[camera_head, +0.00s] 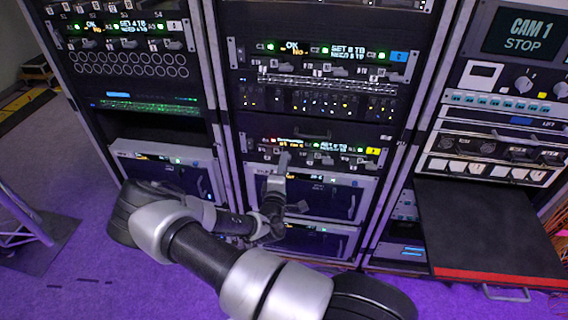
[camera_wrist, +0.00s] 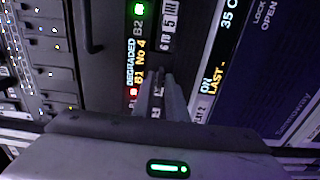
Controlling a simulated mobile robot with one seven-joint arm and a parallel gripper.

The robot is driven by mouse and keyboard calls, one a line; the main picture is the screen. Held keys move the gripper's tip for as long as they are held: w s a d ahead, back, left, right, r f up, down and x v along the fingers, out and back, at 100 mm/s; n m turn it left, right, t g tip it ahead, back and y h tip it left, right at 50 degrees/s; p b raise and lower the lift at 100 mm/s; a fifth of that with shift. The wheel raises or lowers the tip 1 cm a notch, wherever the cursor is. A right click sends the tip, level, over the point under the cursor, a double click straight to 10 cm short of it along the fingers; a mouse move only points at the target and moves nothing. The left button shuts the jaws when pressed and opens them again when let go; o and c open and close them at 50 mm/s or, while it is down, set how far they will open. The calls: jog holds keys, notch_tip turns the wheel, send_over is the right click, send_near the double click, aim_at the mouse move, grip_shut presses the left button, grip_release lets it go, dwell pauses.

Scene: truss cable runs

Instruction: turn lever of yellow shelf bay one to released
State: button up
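The shelf with the yellow tag (camera_head: 373,151) is in the middle rack. In the wrist view the display (camera_wrist: 139,50) reads "DEGRADED" and "B1 No 4". A red lamp (camera_wrist: 133,92) is lit by B1 and a green lamp (camera_wrist: 139,9) by B2. My gripper (camera_head: 284,158) is at the shelf's left part, in front of bay one. Its fingers (camera_wrist: 168,85) point at the panel beside the red lamp, close together. The bay one lever is hidden or too small to make out, and contact is unclear.
Another shelf with a blue tag (camera_head: 399,57) is higher in the same rack. A drawer-like unit (camera_head: 325,197) lies just below the yellow shelf. A black surface with a red edge (camera_head: 490,235) juts out at the right rack.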

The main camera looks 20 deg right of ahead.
grip_shut()
jog(key=shift+m, duration=0.3)
jog(key=shift+f+m+b, duration=0.1)
jog(key=shift+m+b, duration=5.65)
jog(key=shift+m, duration=2.85)
jog(key=shift+o, duration=2.2)
grip_release()
